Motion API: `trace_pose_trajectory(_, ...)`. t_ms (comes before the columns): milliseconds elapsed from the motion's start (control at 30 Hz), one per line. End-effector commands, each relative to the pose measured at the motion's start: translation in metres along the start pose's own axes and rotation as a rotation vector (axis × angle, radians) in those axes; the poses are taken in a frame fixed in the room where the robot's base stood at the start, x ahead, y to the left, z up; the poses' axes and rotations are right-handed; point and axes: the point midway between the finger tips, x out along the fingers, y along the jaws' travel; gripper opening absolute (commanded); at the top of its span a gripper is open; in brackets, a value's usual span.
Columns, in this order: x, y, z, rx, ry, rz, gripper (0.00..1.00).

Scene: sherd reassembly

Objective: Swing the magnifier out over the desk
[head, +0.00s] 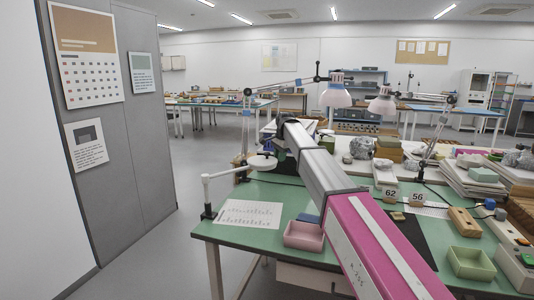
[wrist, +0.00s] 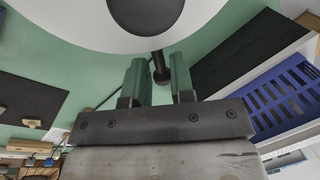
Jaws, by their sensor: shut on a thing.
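The magnifier (head: 262,161) has a round white head on a white jointed arm, whose post (head: 208,195) is fixed at the left edge of the green desk (head: 285,196). Its head is above the desk's far left part. In the wrist view the white magnifier head (wrist: 75,22), with a dark round centre, fills the top. A short dark handle (wrist: 159,62) sticks out of it. My gripper (wrist: 159,78) has its green fingers on either side of this handle and is shut on it. In the head view my own arm hides the gripper.
A pink tray (head: 303,236) and a printed sheet (head: 248,213) lie on the near left of the desk. A green tray (head: 471,263), wooden blocks and number cards (head: 390,192) stand to the right. A blue slotted crate (wrist: 283,98) is right of my gripper. A grey partition (head: 110,130) stands left.

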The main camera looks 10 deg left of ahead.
Motion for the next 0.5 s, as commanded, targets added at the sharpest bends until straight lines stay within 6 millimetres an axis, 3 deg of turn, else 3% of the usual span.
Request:
trace_pose_trajectory(33,-0.004,0.026,0.005,0.045,0.01,-0.002,0.0)
trace_pose_trajectory(100,-0.009,0.051,0.007,0.111,0.023,-0.001,0.0)
trace_pose_trajectory(500,-0.033,0.174,0.048,0.468,0.094,-0.001,0.0)
